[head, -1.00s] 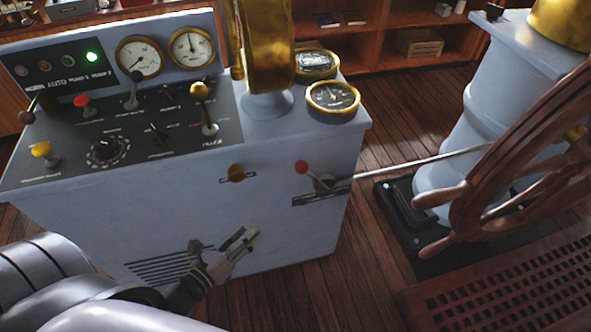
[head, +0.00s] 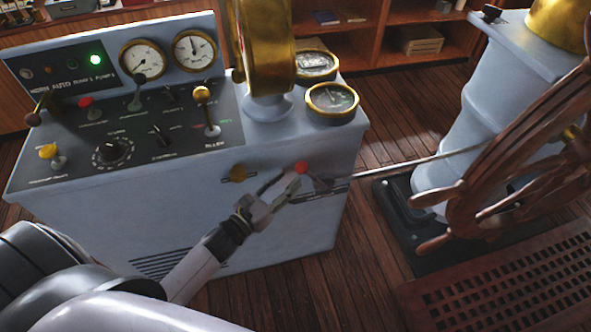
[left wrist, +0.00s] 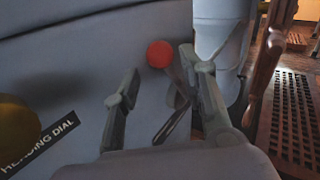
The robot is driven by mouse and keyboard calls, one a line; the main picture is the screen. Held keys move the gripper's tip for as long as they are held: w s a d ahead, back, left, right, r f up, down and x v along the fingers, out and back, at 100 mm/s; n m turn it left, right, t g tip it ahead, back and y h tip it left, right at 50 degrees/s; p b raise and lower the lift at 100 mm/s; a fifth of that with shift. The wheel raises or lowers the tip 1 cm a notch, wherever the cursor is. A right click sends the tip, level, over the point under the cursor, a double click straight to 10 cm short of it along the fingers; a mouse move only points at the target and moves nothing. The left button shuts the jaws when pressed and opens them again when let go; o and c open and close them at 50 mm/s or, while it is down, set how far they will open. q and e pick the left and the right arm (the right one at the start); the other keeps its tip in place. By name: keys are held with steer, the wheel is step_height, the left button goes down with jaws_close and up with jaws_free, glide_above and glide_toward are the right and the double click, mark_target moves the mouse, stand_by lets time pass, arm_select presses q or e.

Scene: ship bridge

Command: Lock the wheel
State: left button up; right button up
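The ship's wheel (head: 470,200) is wooden with spokes and stands at the right on a pale blue pedestal. A lever with a red ball knob (head: 301,167) sits on the front face of the console, beside a slot. A thin rod (head: 400,161) runs from near it toward the wheel pedestal. My left gripper (head: 292,178) is at the lever with its fingers apart. In the left wrist view the red knob (left wrist: 160,54) shows between and just beyond the open fingertips (left wrist: 158,66). Contact cannot be told. My right gripper is not in view.
The blue console (head: 90,215) carries levers, a dial and gauges on top. A brass knob (head: 238,173) sits left of the red lever, near a "HEADING DIAL" label (left wrist: 38,150). A floor grating (head: 500,285) lies at the lower right. Shelves (head: 380,45) stand behind.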

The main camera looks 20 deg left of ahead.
mark_target(297, 172)
arm_select(q)
steer(key=shift+x, duration=2.25)
jaws_close()
